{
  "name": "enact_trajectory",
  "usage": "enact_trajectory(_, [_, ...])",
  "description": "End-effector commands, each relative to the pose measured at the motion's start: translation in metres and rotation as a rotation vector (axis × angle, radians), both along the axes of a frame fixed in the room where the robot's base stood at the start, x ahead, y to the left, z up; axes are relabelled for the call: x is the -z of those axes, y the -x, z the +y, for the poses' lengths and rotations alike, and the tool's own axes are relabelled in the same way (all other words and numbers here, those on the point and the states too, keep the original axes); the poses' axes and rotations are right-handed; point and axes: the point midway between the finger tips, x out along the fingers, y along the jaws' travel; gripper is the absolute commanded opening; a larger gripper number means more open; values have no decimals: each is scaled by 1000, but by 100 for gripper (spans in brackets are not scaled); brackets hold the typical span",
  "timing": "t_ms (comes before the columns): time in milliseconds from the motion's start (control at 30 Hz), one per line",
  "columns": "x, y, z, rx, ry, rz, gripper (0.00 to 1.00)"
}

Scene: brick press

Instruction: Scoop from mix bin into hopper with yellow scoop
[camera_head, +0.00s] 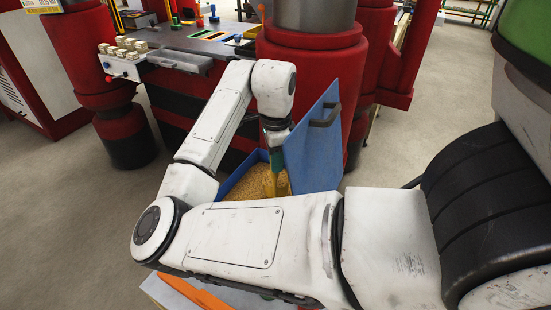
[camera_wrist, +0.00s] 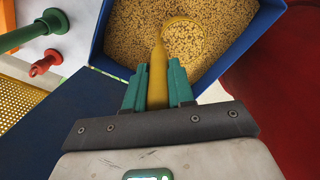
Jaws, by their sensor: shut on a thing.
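The mix bin is a blue open box (camera_wrist: 97,45) filled with tan grainy mix (camera_wrist: 125,35); in the head view its blue wall (camera_head: 236,176) and mix (camera_head: 248,184) show behind my arm. My gripper (camera_wrist: 158,80) has teal fingers and is shut on the yellow handle of the scoop (camera_wrist: 158,72). The scoop's round bowl (camera_wrist: 186,40) lies in the mix, with only its yellow rim clear and grains inside it. In the head view part of the yellow scoop (camera_head: 283,184) shows below my wrist. I cannot tell which part of the machine is the hopper.
A blue lid with a dark handle (camera_head: 313,145) stands raised at the bin's right side. The red press (camera_head: 312,68) rises behind. In the wrist view, a green knob (camera_wrist: 38,32) and a red knob (camera_wrist: 46,63) are at left. An orange item (camera_head: 203,295) is at the bottom.

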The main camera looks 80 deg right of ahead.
Motion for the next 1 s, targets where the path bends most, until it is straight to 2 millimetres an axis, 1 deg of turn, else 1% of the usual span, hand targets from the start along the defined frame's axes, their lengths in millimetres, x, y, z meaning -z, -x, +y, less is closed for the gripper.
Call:
enact_trajectory(33, [-5, 0, 0, 0, 1, 0, 0])
enact_trajectory(800, [-42, 0, 0, 0, 2, 0, 0])
enact_trajectory(1000, [-46, 0, 0, 0, 1, 0, 0])
